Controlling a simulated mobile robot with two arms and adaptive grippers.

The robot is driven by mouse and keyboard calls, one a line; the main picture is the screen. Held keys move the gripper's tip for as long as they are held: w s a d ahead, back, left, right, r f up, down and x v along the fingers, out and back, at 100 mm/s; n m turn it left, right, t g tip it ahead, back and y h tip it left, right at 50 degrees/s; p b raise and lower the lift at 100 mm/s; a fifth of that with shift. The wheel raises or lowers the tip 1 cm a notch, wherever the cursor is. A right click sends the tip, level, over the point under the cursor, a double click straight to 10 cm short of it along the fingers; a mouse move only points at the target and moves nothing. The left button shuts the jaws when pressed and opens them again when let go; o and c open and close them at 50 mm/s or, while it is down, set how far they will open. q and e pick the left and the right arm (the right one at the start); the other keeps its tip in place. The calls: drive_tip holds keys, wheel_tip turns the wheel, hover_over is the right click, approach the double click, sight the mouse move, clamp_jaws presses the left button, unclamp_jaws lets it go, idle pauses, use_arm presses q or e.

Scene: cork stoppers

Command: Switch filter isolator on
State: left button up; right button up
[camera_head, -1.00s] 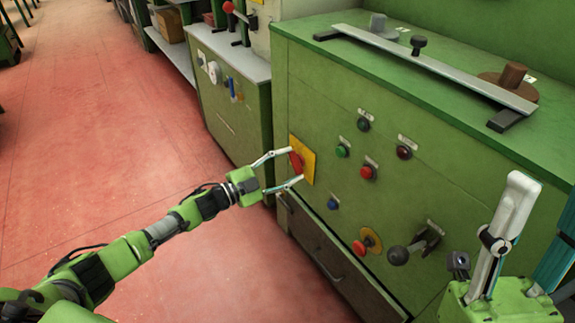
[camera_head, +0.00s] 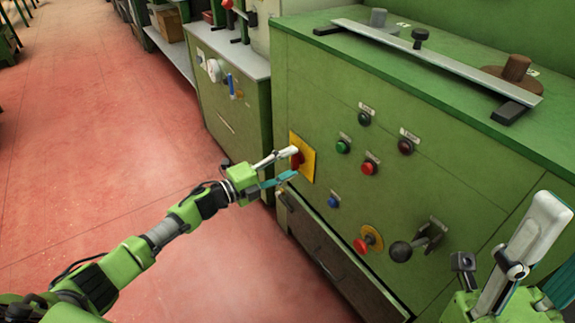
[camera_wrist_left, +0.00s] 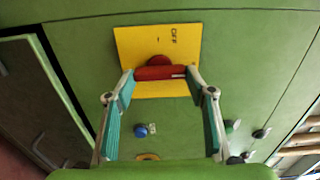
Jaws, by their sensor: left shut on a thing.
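The filter isolator is a red rotary handle (camera_head: 297,160) on a square yellow plate (camera_head: 308,155) on the green cabinet's front. My left gripper (camera_head: 294,163) is at the handle, with its fingers closed in on it. In the left wrist view the red handle (camera_wrist_left: 160,73) lies crosswise between the two fingertips, one at each end. The yellow plate (camera_wrist_left: 185,50) there shows the word OFF and a short dash above the handle. My right gripper (camera_head: 548,240) is at the lower right edge, partly cut off, with its fingers apart and away from the panel.
Green (camera_head: 343,146), red (camera_head: 369,167), dark red (camera_head: 405,146) and blue (camera_head: 333,202) buttons sit on the panel. Below are a red knob on a yellow disc (camera_head: 368,241) and a black lever (camera_head: 418,241). A metal bar (camera_head: 440,65) lies on top. Red floor is clear at left.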

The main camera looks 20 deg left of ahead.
idle(0.6)
use_arm(q)
drive_tip(key=o, duration=1.1)
drive_tip(key=v, duration=1.2)
